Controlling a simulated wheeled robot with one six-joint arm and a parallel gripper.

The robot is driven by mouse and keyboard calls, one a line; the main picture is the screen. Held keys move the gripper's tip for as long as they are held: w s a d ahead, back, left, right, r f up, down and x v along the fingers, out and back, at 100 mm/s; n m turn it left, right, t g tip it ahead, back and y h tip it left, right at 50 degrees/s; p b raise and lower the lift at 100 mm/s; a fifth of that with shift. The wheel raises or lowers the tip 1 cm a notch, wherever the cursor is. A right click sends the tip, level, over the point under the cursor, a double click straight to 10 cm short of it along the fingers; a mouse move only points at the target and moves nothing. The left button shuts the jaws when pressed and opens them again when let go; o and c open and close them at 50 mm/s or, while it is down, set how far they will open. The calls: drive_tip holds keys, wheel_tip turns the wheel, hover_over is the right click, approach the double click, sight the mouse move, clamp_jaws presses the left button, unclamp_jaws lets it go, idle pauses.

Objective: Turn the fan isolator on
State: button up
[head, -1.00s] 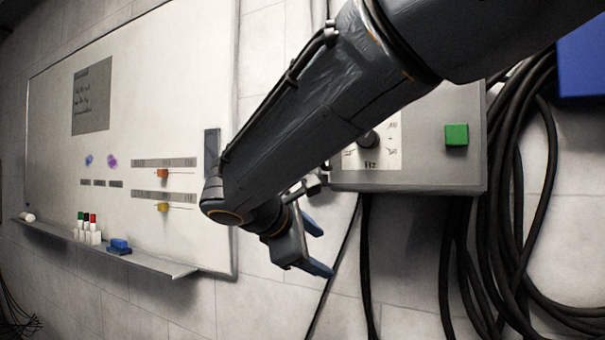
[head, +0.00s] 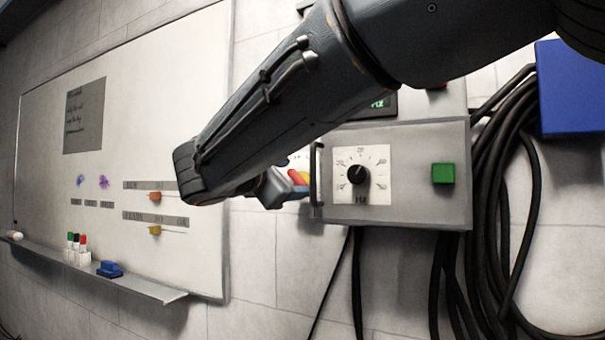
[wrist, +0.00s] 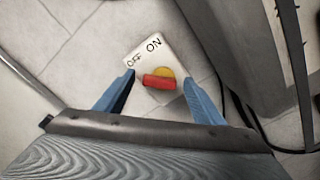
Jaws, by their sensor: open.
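The fan isolator shows in the wrist view as a white plate (wrist: 147,50) marked OFF and ON, with a yellow disc (wrist: 167,73) and a red handle (wrist: 157,82). The handle lies roughly across the picture; I cannot tell which mark it points to. My gripper (wrist: 158,78) is open, one blue finger on each side of the handle, with gaps visible. Whether the fingertips reach the handle's depth is unclear. In the head view the red handle (head: 298,177) shows just beyond my gripper (head: 290,190), left of the grey box; my arm hides most of the isolator.
The grey control box (head: 410,205) with a black dial (head: 358,174), green button (head: 443,173) and side handle (head: 315,175) stands close right of my gripper. Black cables (head: 490,210) hang further right. A whiteboard (head: 110,140) with a pen ledge (head: 140,282) is at left.

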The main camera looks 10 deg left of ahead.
drive_tip(key=shift+w+d, duration=0.15)
drive_tip(key=shift+w, duration=0.2)
drive_tip(key=c, duration=1.1)
